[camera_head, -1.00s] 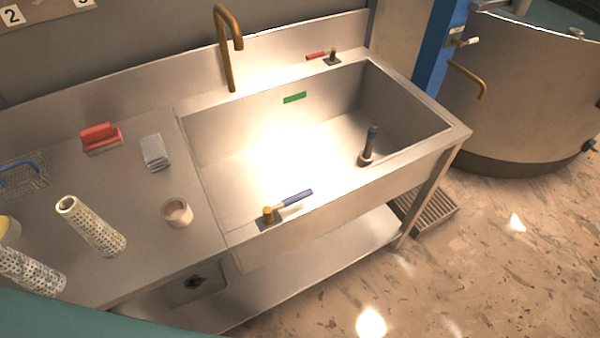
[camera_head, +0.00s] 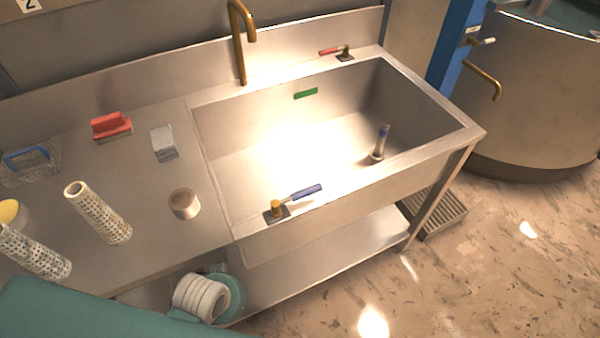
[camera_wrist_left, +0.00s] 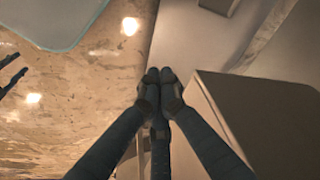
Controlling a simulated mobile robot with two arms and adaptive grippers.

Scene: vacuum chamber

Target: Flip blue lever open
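The blue lever (camera_head: 305,191) is a blue handle on a brass-coloured pivot at the front left rim of the steel sink (camera_head: 345,207). Its handle points right along the rim, tilted slightly up. No gripper shows near it in the head view. My left gripper (camera_wrist_left: 160,76) is in the left wrist view, its dark fingertips together with nothing visible between them. The lever cannot be made out in that view. Dark prongs at that view's left edge look like part of my right gripper (camera_wrist_left: 14,77); they are cut off.
A red lever (camera_head: 331,51) and a brass tap (camera_head: 240,50) stand at the sink's back. A standing drain pipe (camera_head: 380,143) is inside the sink. The left counter holds a beige cup (camera_head: 184,203), perforated tubes (camera_head: 100,213), a red-handled block (camera_head: 111,126) and a wire basket (camera_head: 30,163).

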